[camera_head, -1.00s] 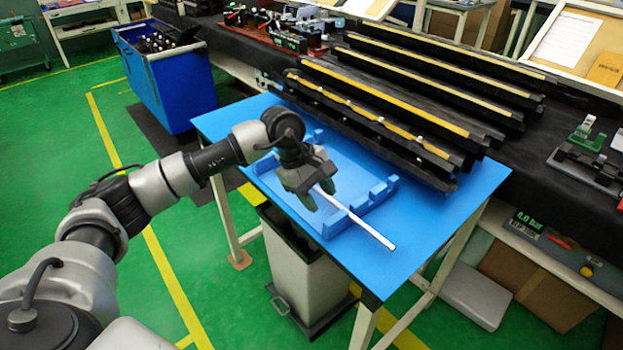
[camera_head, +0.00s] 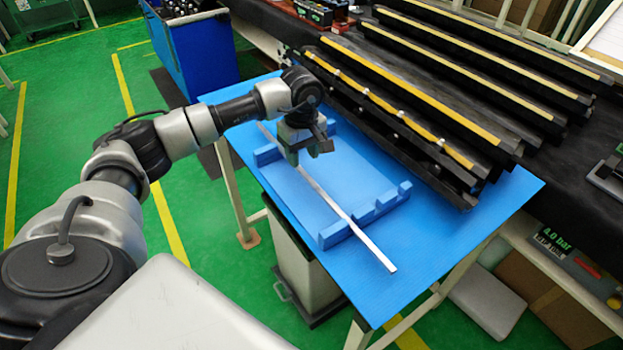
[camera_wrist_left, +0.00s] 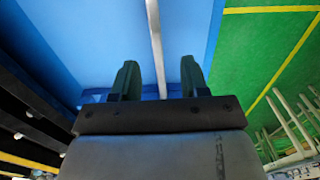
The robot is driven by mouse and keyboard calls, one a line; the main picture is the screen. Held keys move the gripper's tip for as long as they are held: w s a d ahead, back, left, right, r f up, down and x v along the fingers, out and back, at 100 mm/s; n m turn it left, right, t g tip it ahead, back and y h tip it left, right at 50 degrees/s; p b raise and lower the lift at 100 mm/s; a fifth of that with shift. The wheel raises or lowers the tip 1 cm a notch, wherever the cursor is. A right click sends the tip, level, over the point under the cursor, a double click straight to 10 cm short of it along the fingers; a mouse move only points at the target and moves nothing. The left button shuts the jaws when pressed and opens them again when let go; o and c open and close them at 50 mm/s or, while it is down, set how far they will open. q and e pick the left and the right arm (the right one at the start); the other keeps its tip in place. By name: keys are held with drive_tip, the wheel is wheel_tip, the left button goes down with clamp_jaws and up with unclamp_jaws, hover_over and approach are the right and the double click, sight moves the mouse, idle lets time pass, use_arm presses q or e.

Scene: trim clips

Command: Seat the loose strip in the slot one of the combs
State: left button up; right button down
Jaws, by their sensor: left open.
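The pale strip (camera_head: 318,190) lies across the two blue combs and sticks out past both. It crosses the near comb (camera_head: 375,210) in the gap beside its left end block, and the far comb (camera_head: 266,155) near its middle. How deep it sits cannot be told. My left gripper (camera_head: 309,152) is open and empty above the strip, by the far comb. In the left wrist view, the strip (camera_wrist_left: 156,45) runs between the spread fingers (camera_wrist_left: 159,78), touching neither. My right gripper is not in view.
The combs stand on a blue table (camera_head: 425,245), clear at its near right. A black rack with yellow-edged rails (camera_head: 420,125) rises close behind. A blue cart (camera_head: 200,50) stands at the back left and a grey bin (camera_head: 305,275) below the table.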

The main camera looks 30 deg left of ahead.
sight(304, 173)
use_arm(q)
drive_tip(key=f+p, duration=0.1)
drive_tip(key=f, duration=0.3)
drive_tip(key=shift+w+f+p, duration=0.2)
drive_tip(key=shift+p, duration=0.2)
drive_tip(key=shift+f, duration=0.5)
clamp_jaws()
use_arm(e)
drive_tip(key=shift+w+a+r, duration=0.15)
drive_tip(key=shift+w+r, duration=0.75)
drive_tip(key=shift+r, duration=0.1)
